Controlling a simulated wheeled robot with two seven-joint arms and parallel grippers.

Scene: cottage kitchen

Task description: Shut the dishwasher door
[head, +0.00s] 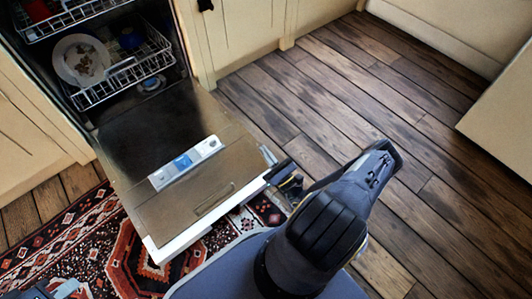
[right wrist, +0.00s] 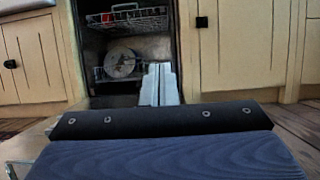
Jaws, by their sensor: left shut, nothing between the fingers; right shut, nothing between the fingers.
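The dishwasher (head: 110,75) is open. Its door (head: 165,215) is folded down nearly flat, inner face up, with a pale dispenser panel (head: 187,163) on it. My right gripper (head: 267,155) is at the door's right edge, near its front corner, fingers pointing toward the dishwasher; I cannot tell whether it touches the door. My forearm hides part of that hand. In the right wrist view its shut, empty fingers (right wrist: 160,85) point at the dishwasher opening. My left gripper (head: 62,289) is only partly visible at the bottom left, shut and away from the door.
The lower rack (head: 125,75) holds a plate (head: 82,60) and dark dishes inside the dishwasher. A patterned rug (head: 60,240) lies left of and under the door. Cream cabinets (head: 235,35) flank the opening. The wooden floor (head: 440,190) to the right is clear.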

